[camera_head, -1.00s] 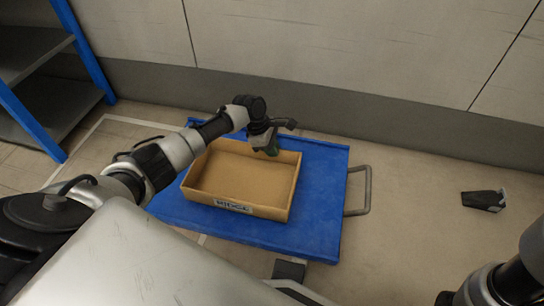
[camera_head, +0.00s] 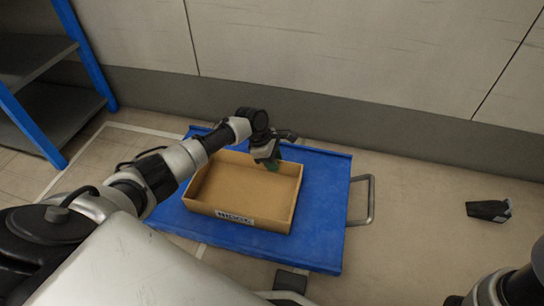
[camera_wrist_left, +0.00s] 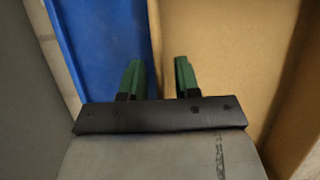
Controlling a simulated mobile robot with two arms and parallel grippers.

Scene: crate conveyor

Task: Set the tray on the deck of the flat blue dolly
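The tray (camera_head: 222,217) is a shallow tan box with a printed label on its front wall. In the head view it sits over the deck of the flat blue dolly (camera_head: 322,205) and looks level, apparently resting on it. My left gripper (camera_head: 271,164) is at the tray's far wall. In the left wrist view its two green fingers (camera_wrist_left: 159,78) stand apart, one over the blue deck and one over the tray's inside, with the tray wall (camera_wrist_left: 155,40) between them. Gaps seem to show beside the wall. My right gripper is out of view; only part of that arm shows at bottom right.
The dolly has a metal handle (camera_head: 370,201) on its right side. A small black object (camera_head: 489,210) lies on the floor at right. A blue-framed shelf (camera_head: 48,105) stands at left, and a wall runs behind. The floor right of the handle is mostly free.

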